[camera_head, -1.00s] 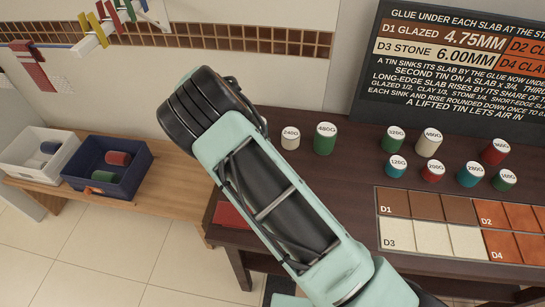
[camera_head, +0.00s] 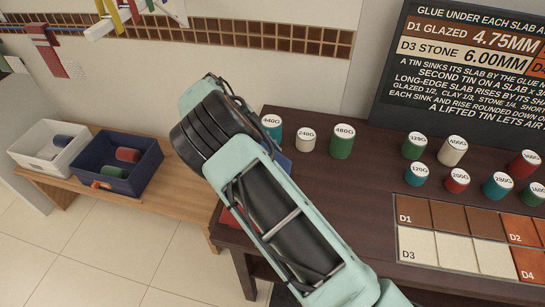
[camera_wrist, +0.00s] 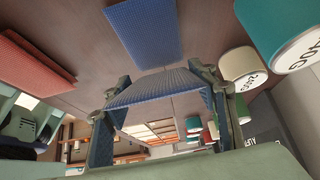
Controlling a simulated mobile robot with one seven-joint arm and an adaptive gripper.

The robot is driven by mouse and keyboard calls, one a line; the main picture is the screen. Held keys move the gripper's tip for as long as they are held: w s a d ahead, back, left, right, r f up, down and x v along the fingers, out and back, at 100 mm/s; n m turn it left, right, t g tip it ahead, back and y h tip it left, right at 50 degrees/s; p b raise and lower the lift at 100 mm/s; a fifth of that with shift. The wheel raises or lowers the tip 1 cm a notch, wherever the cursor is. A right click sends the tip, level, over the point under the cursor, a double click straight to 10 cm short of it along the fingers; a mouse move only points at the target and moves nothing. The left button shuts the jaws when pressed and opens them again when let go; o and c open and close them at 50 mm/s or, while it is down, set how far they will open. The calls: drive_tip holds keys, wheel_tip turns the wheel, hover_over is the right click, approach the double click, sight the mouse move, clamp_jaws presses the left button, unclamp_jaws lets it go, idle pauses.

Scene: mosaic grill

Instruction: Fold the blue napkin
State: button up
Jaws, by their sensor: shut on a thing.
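The blue napkin shows in the wrist view as a flat blue rectangle (camera_wrist: 145,30) on the dark table, with a blue flap (camera_wrist: 162,90) spanning between my gripper's fingers. How the flap joins the flat part is not clear. My gripper (camera_wrist: 162,84) is shut on this flap, with a finger at either side. In the head view my arm hides the gripper, and only a blue corner (camera_head: 284,160) shows beside the arm.
A red cloth (camera_wrist: 35,62) lies apart on the table. Several numbered tins stand near, including a teal one (camera_head: 271,127), a white one (camera_head: 306,141) and a green one (camera_head: 342,142). A slab board (camera_head: 465,238) lies at right. White and navy bins (camera_head: 88,170) stand on a bench at left.

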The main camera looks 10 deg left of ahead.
drive_tip(key=shift+s+a+f, duration=0.2)
drive_tip(key=shift+a+f, duration=0.1)
drive_tip(key=o, duration=1.7)
drive_tip(key=shift+w, duration=0.1)
drive_tip(key=shift+c, duration=0.2)
drive_tip(key=shift+o, duration=0.2)
drive_tip(key=shift+d, duration=0.1)
drive_tip(key=shift+r, duration=0.1)
drive_tip(key=v, duration=1.2)
